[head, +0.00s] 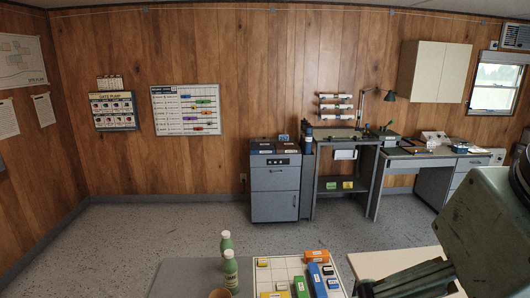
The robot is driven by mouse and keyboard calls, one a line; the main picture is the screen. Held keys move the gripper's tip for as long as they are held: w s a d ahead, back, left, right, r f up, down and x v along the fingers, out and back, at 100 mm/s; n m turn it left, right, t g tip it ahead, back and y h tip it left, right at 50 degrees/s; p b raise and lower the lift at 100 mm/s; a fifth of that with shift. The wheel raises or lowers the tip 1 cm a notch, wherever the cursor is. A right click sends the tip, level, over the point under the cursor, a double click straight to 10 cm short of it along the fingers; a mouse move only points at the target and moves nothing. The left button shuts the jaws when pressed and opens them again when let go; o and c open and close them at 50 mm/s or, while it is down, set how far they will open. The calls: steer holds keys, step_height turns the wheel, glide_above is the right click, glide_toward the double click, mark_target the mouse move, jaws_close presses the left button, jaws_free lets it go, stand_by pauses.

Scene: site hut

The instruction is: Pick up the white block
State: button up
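A white gridded board (295,266) lies at the bottom of the head view with several coloured blocks on it. I see an orange block (316,256), a blue block (317,281), a green block (301,287) and a yellow block (262,262). Small pale pieces (328,270) lie right of the blue block; whether one is the white block is too small to tell. My gripper (366,288) is at the lower right, just right of the board and apart from those pieces. Its fingers are too dark and cut off to read.
Two green bottles (230,270) and a brown cup (220,294) stand left of the board on a grey tabletop (180,275). A pale surface (395,262) lies under my arm on the right. A cabinet (275,190) and desks stand along the far wall.

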steer(key=shift+c, duration=0.5)
steer(key=c, duration=2)
steer(key=shift+c, duration=0.2)
steer(key=shift+w, duration=0.1)
